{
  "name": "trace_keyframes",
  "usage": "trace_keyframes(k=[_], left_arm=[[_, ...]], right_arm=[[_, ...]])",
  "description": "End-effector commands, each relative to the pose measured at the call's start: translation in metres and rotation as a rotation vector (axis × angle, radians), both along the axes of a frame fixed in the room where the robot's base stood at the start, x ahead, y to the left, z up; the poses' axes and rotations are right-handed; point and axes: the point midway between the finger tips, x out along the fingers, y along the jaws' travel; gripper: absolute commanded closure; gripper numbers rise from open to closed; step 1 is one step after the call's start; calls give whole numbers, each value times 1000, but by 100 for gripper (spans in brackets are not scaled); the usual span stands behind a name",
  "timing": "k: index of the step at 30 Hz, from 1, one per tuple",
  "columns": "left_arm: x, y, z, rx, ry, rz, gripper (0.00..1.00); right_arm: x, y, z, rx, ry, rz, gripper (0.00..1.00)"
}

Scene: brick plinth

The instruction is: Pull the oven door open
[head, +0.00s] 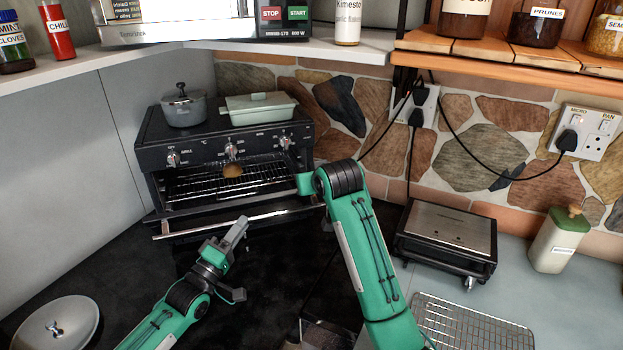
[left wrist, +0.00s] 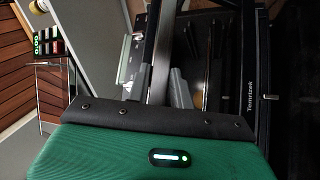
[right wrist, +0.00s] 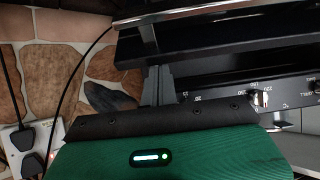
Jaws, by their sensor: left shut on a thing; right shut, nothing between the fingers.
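The black oven (head: 215,127) stands in the corner, with a wire rack (head: 205,186) visible inside. Its door is hinged down and open, with the silver handle bar (head: 190,230) low in front of the cavity. My left gripper (head: 240,228) is shut on the handle near its middle; in the left wrist view its grey fingers (left wrist: 180,90) show, but the grip itself is partly hidden. My right gripper (head: 291,160) is shut and empty at the oven's right front, below the right knob. Its closed fingers (right wrist: 158,88) show beside the control panel (right wrist: 225,100).
A grey pot (head: 184,106) and a pale lidded dish (head: 260,107) stand on the oven. A small brown round thing (head: 232,170) is at the cavity. A black grill (head: 447,238) and cooling rack (head: 470,325) lie right. A round metal lid (head: 57,325) lies front left.

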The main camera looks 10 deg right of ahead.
Motion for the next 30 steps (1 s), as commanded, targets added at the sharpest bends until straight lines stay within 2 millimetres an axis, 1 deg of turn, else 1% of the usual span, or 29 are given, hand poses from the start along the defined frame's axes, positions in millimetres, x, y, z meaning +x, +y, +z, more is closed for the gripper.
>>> trace_keyframes(k=[1, 10, 11, 12, 14, 30], left_arm=[[2, 2, -2, 0, 7, 3, 100], [3, 3, 1, -1, 2, 5, 100], [3, 3, 1, -1, 2, 6, 75], [4, 3, 2, -1, 1, 6, 68], [3, 3, 2, -2, 0, 6, 56], [1, 1, 1, -1, 0, 2, 56]], right_arm=[[-4, 0, -5, 1, -5, 1, 100], [-6, 0, -7, 3, -13, 2, 100], [-6, 0, -8, 3, -13, 2, 100], [-6, 0, -8, 3, -13, 2, 100], [-6, 0, -8, 3, -13, 2, 100], [-6, 0, -5, 3, -19, 1, 100]])
